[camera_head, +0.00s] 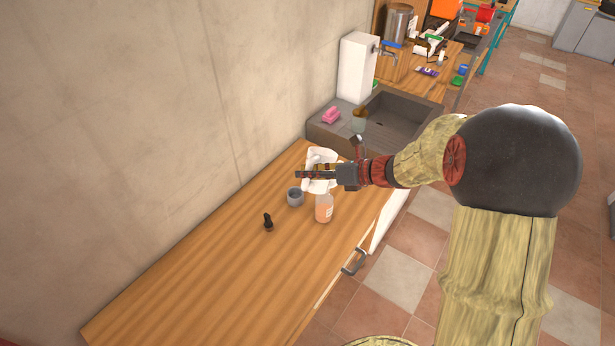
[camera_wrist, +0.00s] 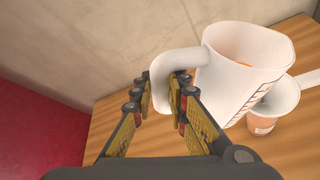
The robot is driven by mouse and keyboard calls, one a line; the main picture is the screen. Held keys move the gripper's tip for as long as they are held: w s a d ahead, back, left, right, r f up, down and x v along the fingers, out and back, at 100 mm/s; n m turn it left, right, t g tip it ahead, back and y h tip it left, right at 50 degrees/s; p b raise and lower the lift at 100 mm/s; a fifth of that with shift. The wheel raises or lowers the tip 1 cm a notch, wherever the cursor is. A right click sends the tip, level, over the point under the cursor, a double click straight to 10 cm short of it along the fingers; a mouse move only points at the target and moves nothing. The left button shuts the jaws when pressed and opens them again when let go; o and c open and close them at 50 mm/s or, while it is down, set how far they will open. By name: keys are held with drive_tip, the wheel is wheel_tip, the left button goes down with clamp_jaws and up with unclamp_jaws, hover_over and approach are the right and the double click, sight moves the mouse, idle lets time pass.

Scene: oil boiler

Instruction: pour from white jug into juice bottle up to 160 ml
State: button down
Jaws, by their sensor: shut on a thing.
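The white jug (camera_head: 321,156) is held above the wooden counter by my gripper (camera_head: 312,174). In the wrist view the fingers (camera_wrist: 160,95) are shut on the handle of the jug (camera_wrist: 232,82). The jug is tilted somewhat, with orange liquid showing inside and measuring marks on its side. The juice bottle (camera_head: 324,209), with orange contents or label, stands upright on the counter just below. In the wrist view a white funnel-like piece (camera_wrist: 277,100) sits over the bottle (camera_wrist: 261,125), partly behind the jug. I see no stream of liquid. The fill level is too small to read.
A grey cup (camera_head: 295,197) stands left of the bottle, and a small dark object (camera_head: 268,222) stands nearer. A sink (camera_head: 388,122), pink sponge (camera_head: 331,115) and white dispenser (camera_head: 357,68) lie beyond. The wall borders the counter's left; its near part is clear.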

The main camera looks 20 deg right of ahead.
sight(309, 185)
drive_tip(key=shift+f, duration=0.1)
drive_tip(key=f+n+t+h+b, duration=0.1)
drive_tip(key=f+b, duration=0.1)
drive_tip(key=b, duration=0.3)
drive_tip(key=shift+n, duration=0.3)
drive_tip(key=shift+b, duration=0.45)
wheel_tip(309, 185, down, 2)
drive_tip(key=n+t+b, duration=0.1)
drive_tip(key=b, duration=0.5)
drive_tip(key=shift+w+d+f+h, duration=0.1)
drive_tip(key=shift+f+h, duration=0.05)
drive_tip(key=shift+h, duration=0.25)
drive_tip(key=shift+n, duration=0.3)
drive_tip(key=shift+b, duration=0.3)
drive_tip(key=b, duration=0.1)
drive_tip(key=f+b, duration=0.1)
drive_tip(key=b, duration=0.1)
drive_tip(key=shift+w+a+t+h, duration=0.25)
drive_tip(key=shift+w+t+h, duration=0.05)
drive_tip(key=shift+w+h, duration=0.1)
drive_tip(key=shift+w+f+b, duration=0.1)
drive_tip(key=shift+w+b, duration=0.1)
drive_tip(key=shift+b, duration=0.3)
drive_tip(key=shift+t+h, duration=0.3)
